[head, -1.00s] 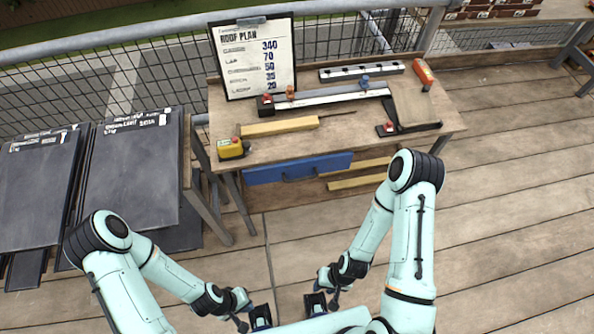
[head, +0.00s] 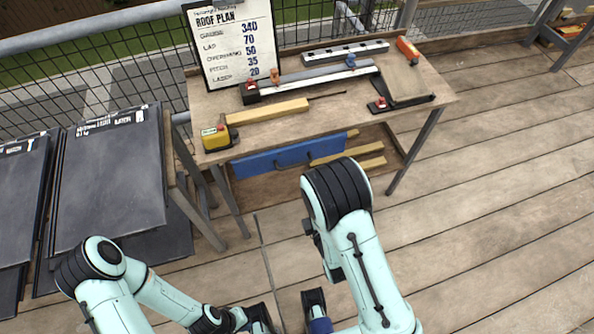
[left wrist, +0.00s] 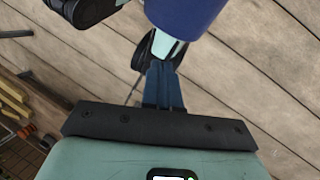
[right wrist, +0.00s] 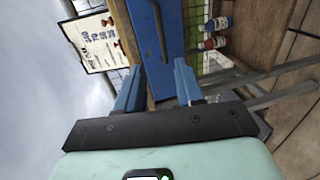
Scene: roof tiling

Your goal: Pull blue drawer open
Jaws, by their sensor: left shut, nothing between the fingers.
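The blue drawer (head: 275,159) is set under the front edge of the wooden workbench (head: 290,135), its front roughly in line with the bench. Its dark bar handle (right wrist: 160,32) shows in the right wrist view. My right gripper (right wrist: 160,66) is open and empty, its two blue fingers pointing toward the drawer front, with the handle ahead between them and apart from them. I cannot make this gripper out clearly in the head view. My left gripper (left wrist: 162,85) is shut and empty over the deck; it also shows low in the head view (head: 262,318).
Timber strips (head: 350,172) lie beside the drawer under the bench. A roof plan board (head: 232,42), a yellow tape measure (head: 216,138) and tools are on top. Slates (head: 110,180) stand at left. Red (right wrist: 214,42) and blue (right wrist: 218,23) bottles show in the right wrist view.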

